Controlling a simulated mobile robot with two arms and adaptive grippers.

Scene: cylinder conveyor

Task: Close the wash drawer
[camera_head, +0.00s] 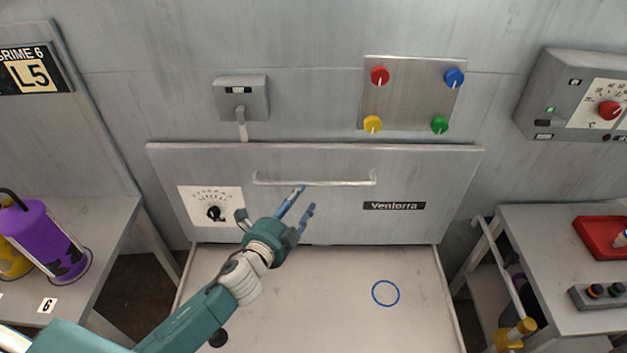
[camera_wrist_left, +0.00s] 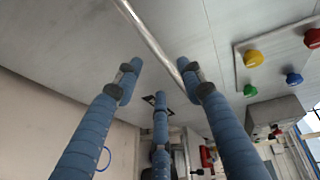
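The wide grey panel marked Venlorra (camera_head: 330,225) has a horizontal bar handle (camera_head: 340,183) and a dial at its left. A pale flat surface (camera_head: 300,320) with raised side edges extends below and in front of it; I cannot tell whether this is the drawer's tray. My left gripper (camera_head: 297,203) is just below the handle's left half, its blue fingers spread and empty. In the left wrist view the handle (camera_wrist_left: 148,32) slants past the open fingertips (camera_wrist_left: 158,75); contact cannot be told. My right gripper is out of view.
A blue ring mark (camera_head: 385,293) is on the pale surface. A lever box (camera_head: 240,98) and a plate with coloured knobs (camera_head: 415,95) are above the panel. Side tables stand left (camera_head: 95,220) and right (camera_head: 530,225), with a purple container (camera_head: 45,240) at left.

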